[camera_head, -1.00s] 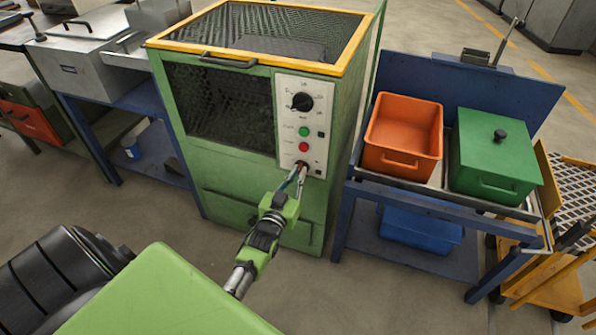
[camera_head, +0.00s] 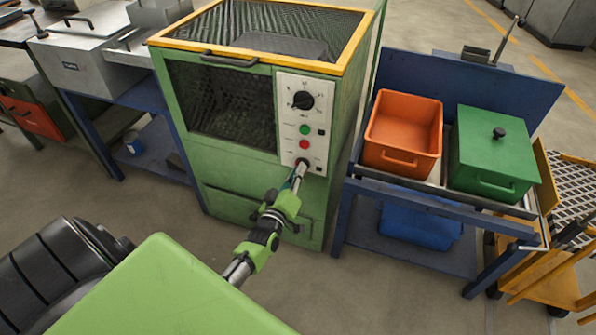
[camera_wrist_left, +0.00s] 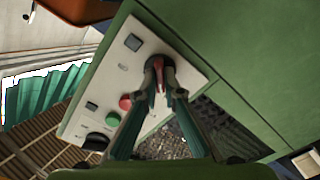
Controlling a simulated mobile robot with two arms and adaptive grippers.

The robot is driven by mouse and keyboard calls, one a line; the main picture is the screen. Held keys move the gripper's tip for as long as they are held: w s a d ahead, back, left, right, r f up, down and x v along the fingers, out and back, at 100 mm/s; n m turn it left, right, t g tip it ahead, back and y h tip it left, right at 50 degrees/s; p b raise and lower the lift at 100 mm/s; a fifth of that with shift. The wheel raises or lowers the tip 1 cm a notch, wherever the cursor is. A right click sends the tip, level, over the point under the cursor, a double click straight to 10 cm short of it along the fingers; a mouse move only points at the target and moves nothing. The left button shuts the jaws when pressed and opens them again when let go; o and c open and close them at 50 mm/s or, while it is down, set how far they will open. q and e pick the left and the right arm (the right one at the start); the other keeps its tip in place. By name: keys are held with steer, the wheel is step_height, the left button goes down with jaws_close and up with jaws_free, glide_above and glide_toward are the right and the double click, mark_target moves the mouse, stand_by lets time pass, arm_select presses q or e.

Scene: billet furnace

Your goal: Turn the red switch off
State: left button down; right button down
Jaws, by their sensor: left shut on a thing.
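The green furnace cabinet (camera_head: 265,100) with a yellow-edged mesh top stands in the middle of the head view. Its white control panel (camera_head: 317,93) carries a black dial (camera_head: 303,100), a green button (camera_head: 305,129) and a red button (camera_head: 304,144). The red switch (camera_wrist_left: 160,81) sits on a dark round base at the panel's lower end. My left gripper (camera_wrist_left: 160,92) is shut on the red switch, with one finger on each side of it. In the head view the left gripper (camera_head: 299,172) partly hides the switch. My right gripper is not in view.
Right of the cabinet, a blue bench (camera_head: 400,262) holds an orange bin (camera_head: 405,130) and a green lidded box (camera_head: 495,155). A grey metal box (camera_head: 85,45) stands on a blue table at the left. Open floor (camera_head: 370,310) lies in front.

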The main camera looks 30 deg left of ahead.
arm_select(q)
steer(key=shift+f+n, duration=0.1)
steer(key=shift+n, duration=0.2)
steer(key=c, duration=2.2)
jaws_free()
steer(key=shift+o, duration=0.2)
steer(key=shift+s, duration=0.1)
steer(key=v, duration=1.1)
steer(key=shift+s, duration=0.4)
